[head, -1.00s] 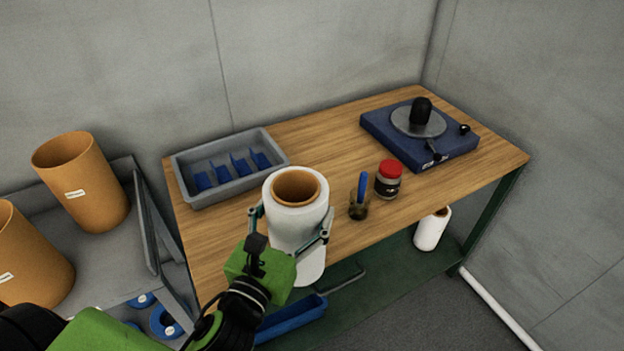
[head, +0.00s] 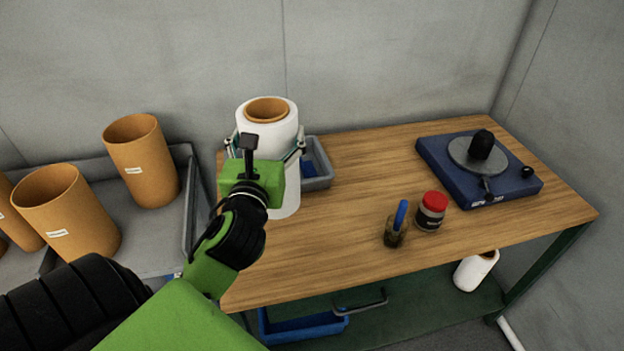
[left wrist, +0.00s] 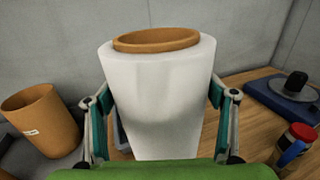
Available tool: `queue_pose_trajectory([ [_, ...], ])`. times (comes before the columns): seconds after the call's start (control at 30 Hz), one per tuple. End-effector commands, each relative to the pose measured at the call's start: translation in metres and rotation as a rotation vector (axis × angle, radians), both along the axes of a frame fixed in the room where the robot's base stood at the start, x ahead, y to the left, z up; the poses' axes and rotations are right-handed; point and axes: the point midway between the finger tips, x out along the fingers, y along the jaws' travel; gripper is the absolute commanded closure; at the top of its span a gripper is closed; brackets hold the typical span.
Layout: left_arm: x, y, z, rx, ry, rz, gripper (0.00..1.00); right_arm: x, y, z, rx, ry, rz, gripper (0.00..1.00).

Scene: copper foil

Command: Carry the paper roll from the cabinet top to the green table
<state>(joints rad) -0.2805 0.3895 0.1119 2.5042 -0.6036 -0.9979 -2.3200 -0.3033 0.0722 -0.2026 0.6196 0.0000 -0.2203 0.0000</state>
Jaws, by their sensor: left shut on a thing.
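The paper roll (head: 283,122) is white with a brown cardboard core and stands upright in my left gripper (head: 266,150). The gripper is shut on it, with a finger on each side; the left wrist view shows the roll (left wrist: 160,95) between the green-backed fingers. In the head view the roll is over the left part of the wood-topped table with green legs (head: 345,235), in front of the grey tray. I cannot tell whether its base touches the top. My right gripper is not in view.
The grey tray (head: 318,182) is partly hidden behind the roll. Brown tubs (head: 140,165) stand at left. The table's middle is clear.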

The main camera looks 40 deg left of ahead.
Motion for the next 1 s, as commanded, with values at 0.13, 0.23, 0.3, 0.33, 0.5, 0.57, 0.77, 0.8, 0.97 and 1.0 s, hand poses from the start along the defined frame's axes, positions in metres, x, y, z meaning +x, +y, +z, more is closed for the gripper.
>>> queue_pose_trajectory([
  [0.13,0.007,-0.002,-0.004,0.004,-0.018,0.002,0.79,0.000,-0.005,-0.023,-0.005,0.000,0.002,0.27],
  [0.23,0.013,-0.005,-0.007,0.006,-0.020,0.002,0.79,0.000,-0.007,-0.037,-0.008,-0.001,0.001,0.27],
  [0.3,0.017,-0.007,-0.009,0.006,-0.017,0.000,0.79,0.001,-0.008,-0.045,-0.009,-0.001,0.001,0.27],
  [0.33,0.019,-0.007,-0.009,0.007,-0.018,-0.001,0.79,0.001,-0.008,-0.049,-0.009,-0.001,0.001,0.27],
  [0.5,0.047,-0.018,-0.018,0.002,-0.011,0.000,0.79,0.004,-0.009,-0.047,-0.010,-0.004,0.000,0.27],
  [0.57,0.058,-0.022,-0.023,0.003,-0.010,0.000,0.79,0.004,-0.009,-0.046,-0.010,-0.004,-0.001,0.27],
  [0.77,0.091,-0.036,-0.048,0.002,-0.007,0.001,0.80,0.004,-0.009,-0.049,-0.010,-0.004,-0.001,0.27],
  [0.8,0.096,-0.038,-0.055,0.002,-0.007,0.000,0.80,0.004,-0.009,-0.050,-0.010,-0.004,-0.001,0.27],
  [0.97,0.112,-0.044,-0.074,0.004,-0.009,-0.001,0.80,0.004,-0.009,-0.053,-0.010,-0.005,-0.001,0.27],
  [1.0,0.115,-0.046,-0.077,0.006,-0.010,-0.002,0.80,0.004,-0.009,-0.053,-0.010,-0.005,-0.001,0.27],
])
